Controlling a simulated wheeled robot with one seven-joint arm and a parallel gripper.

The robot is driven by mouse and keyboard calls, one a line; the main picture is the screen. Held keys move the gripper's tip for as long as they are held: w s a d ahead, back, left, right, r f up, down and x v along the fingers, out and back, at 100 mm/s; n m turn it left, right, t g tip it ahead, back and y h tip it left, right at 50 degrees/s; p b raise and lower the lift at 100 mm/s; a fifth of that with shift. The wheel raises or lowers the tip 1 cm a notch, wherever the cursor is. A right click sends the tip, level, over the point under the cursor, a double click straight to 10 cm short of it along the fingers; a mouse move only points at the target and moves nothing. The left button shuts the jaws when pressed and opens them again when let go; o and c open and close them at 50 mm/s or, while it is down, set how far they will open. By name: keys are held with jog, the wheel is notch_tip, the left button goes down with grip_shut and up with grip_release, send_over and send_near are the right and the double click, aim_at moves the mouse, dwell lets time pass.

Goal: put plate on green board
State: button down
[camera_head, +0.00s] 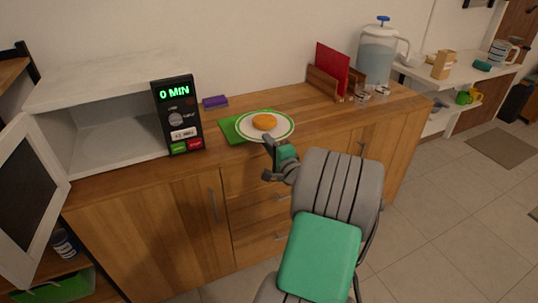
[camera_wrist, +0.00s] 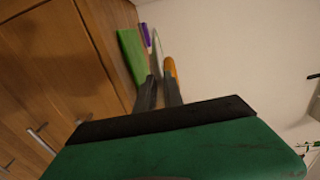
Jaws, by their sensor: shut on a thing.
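A white plate (camera_head: 248,134) with a green rim line carries a round orange item (camera_head: 264,121). The green board (camera_head: 231,131) lies on the wooden counter and shows to the left of the plate; its right part is hidden. My gripper (camera_head: 270,146) is shut on the plate's near edge. In the wrist view, the plate (camera_wrist: 157,48) shows edge-on between my finger tips (camera_wrist: 160,84), with the orange item (camera_wrist: 170,67) on its upper side. A gap shows there between the plate and the green board (camera_wrist: 131,55), so the plate appears held above it.
A microwave (camera_head: 110,85) with its door (camera_head: 35,190) swung open stands left. A purple block (camera_head: 215,101) lies behind the board. A red book (camera_head: 331,70) in a wooden holder and a water dispenser (camera_head: 377,60) stand right. Counter between board and holder is clear.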

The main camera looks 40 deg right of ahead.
jog(key=shift+w+d+f+b, duration=0.2)
jog(key=shift+d+f, duration=0.05)
jog(key=shift+f, duration=0.6)
jog(key=shift+w+d+f+b, duration=0.15)
jog(key=shift+w+d+f, duration=0.1)
jog(key=shift+f, duration=0.65)
jog(key=shift+w+d+f+b, duration=0.2)
jog(key=shift+f, duration=0.65)
jog(key=c, duration=1.9)
grip_release()
jog(key=shift+f, duration=0.1)
jog(key=o, duration=0.4)
jog(key=shift+o, duration=0.2)
